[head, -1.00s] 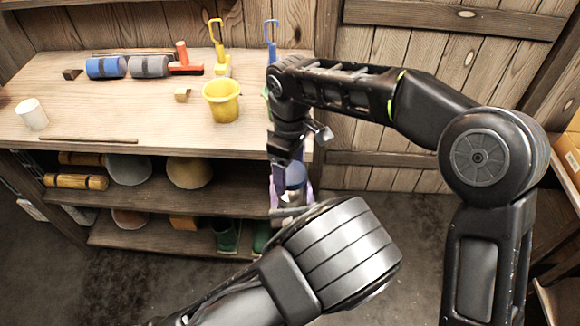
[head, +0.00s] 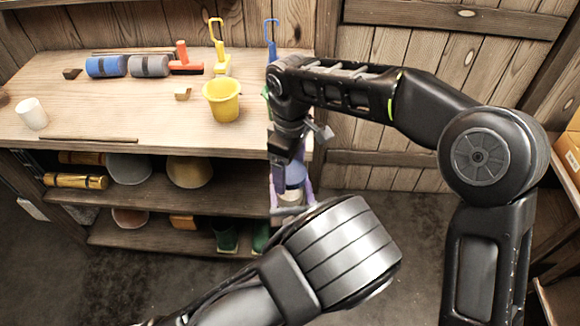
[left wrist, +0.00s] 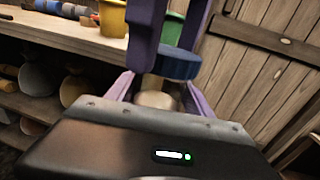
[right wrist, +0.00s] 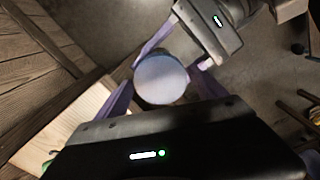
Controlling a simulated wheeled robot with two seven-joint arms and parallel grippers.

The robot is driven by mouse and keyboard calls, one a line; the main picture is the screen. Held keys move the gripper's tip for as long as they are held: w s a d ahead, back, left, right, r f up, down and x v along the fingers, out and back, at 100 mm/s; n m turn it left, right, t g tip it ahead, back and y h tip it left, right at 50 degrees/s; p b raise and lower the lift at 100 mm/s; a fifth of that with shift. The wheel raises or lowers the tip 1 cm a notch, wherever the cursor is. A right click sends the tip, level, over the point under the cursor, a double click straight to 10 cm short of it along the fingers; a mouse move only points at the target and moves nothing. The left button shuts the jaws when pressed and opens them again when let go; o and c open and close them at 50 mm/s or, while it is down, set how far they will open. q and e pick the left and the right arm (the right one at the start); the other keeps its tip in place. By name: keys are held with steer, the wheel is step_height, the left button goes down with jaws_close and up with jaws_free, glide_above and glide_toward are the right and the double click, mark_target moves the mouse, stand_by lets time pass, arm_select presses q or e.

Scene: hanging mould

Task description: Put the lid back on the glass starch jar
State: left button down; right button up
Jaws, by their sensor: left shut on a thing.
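The blue round lid (left wrist: 180,64) is at the fingertips of my right gripper (left wrist: 170,48). Its pale blue top (right wrist: 161,80) lies between that gripper's purple fingers in the right wrist view; whether they press on it is unclear. My left gripper (left wrist: 152,88) is shut on the starch jar (left wrist: 158,99), a pale round body low between its purple fingers. In the left wrist view the lid is above the jar and looks offset to the right; I cannot tell whether they touch. In the head view the lid (head: 296,174) and jar are partly hidden by my arms.
The wooden workbench (head: 70,122) stands to the left, with a yellow bucket (head: 221,101) near its right end and a white cup (head: 32,113) at the left. Shelves (head: 115,199) below hold rolls and rounded items. A plank wall (head: 400,150) is behind my right arm.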

steer(key=shift+o, duration=1.2)
step_height(320, 180, up, 8)
steer(key=shift+f, duration=0.25)
